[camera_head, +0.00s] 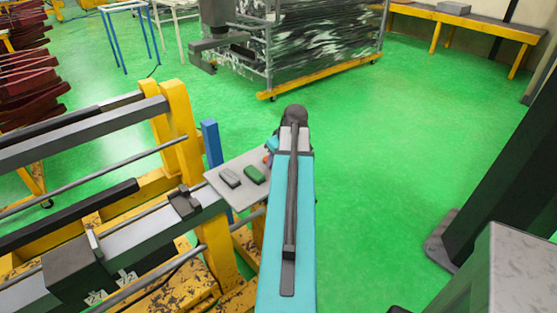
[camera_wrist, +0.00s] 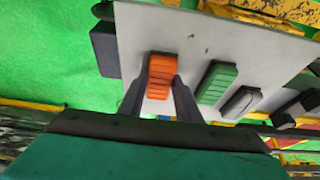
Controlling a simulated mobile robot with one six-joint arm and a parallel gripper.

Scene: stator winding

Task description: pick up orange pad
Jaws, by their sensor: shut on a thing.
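The orange pad (camera_wrist: 161,76) is a small ribbed block in the wrist view, over or on a light grey plate (camera_wrist: 205,40). My gripper (camera_wrist: 160,86) has its two dark fingers on either side of the pad, shut on it. I cannot tell whether the pad touches the plate. In the head view only a small orange bit (camera_head: 267,158) shows beside my arm, and my arm hides the gripper.
A green pad (camera_wrist: 216,82) lies close right of the orange pad, and a dark grey pad (camera_wrist: 241,101) lies beyond it. The plate (camera_head: 240,195) adjoins a yellow machine frame (camera_head: 180,130).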

